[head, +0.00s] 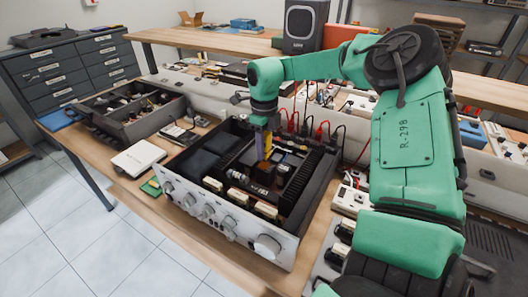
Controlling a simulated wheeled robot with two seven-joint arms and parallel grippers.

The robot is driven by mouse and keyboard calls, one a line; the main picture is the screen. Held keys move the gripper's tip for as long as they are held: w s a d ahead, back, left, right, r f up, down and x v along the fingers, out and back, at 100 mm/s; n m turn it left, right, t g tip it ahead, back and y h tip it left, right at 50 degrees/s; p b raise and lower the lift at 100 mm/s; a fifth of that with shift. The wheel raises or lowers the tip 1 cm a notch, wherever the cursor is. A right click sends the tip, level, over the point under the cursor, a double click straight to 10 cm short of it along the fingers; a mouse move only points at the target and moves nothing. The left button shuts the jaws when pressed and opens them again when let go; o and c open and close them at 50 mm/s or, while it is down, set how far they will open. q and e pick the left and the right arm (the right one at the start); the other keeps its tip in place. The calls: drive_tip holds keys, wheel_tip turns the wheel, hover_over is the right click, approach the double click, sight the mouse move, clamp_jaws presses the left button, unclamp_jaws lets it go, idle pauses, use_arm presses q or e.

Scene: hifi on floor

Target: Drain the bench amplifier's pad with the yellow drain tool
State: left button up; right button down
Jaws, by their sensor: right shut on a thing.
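The bench amplifier (215,213) sits open-topped on the wooden bench, with its silver knobbed front panel towards the lower left. My right gripper (263,129) reaches down over the amplifier's open inside from the green arm. It is shut on the yellow drain tool (268,146), which points down into the chassis. The tool's tip and the pad are too small and too crowded by parts to make out, so I cannot tell whether they touch. My left gripper is not in view.
Red and black leads (305,124) rise behind the amplifier. A small green board (151,186) lies by its left corner.

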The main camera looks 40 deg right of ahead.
drive_tip(key=shift+r+p, duration=1.5)
drive_tip(key=shift+r, duration=1.1)
drive_tip(key=shift+f, duration=0.1)
